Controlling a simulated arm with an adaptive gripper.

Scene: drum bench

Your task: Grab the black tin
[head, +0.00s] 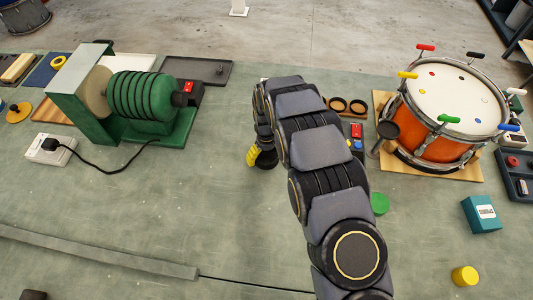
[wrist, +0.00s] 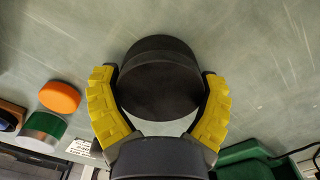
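The black tin (wrist: 160,80) is round and dark with a stepped rim. In the wrist view it sits between the two yellow fingers of my gripper (wrist: 160,95). Its sides lie very close to both fingers, with no clear gap; I cannot tell whether they press on it. A strip of bench shows between the tin and the palm. In the head view, my arm hides most of my gripper (head: 258,156); one yellow finger shows beside the dark tin (head: 267,161), low over the bench.
A green machine (head: 145,105) with a black cable stands at left. An orange drum (head: 440,120) on a wooden board stands at right. A green disc (head: 379,204), teal box (head: 481,214) and yellow cylinder (head: 465,276) lie right of my arm. A grey rail (head: 100,252) crosses the front left.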

